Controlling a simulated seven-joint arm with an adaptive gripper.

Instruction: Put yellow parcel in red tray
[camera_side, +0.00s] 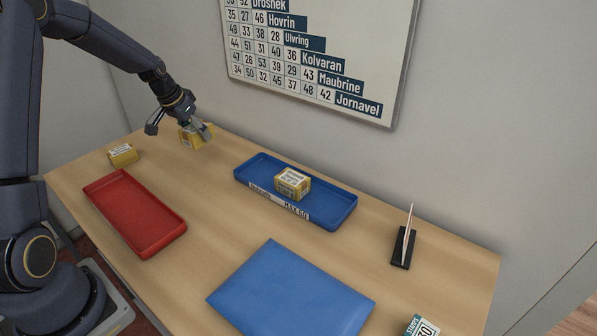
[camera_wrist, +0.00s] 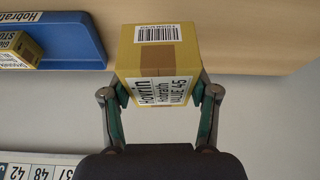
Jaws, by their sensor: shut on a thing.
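My gripper (camera_side: 181,130) is at the back left of the counter in the side view, shut on a yellow parcel (camera_side: 190,139). In the wrist view the held yellow parcel (camera_wrist: 160,57) sits between the fingers, with a barcode and a label with black print. Whether it touches the counter I cannot tell. The red tray (camera_side: 133,212) lies at the left front of the counter, empty. A second yellow parcel (camera_side: 122,155) stands on the wood behind the red tray. A third yellow parcel (camera_side: 292,182) sits in the blue tray (camera_side: 343,208).
A blue flat mat or envelope (camera_side: 291,292) lies at the front middle. A black card stand (camera_side: 403,247) and a small stamp box (camera_side: 422,325) are at the right. A wall board (camera_side: 318,55) hangs behind. Bare wood lies between the red and blue trays.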

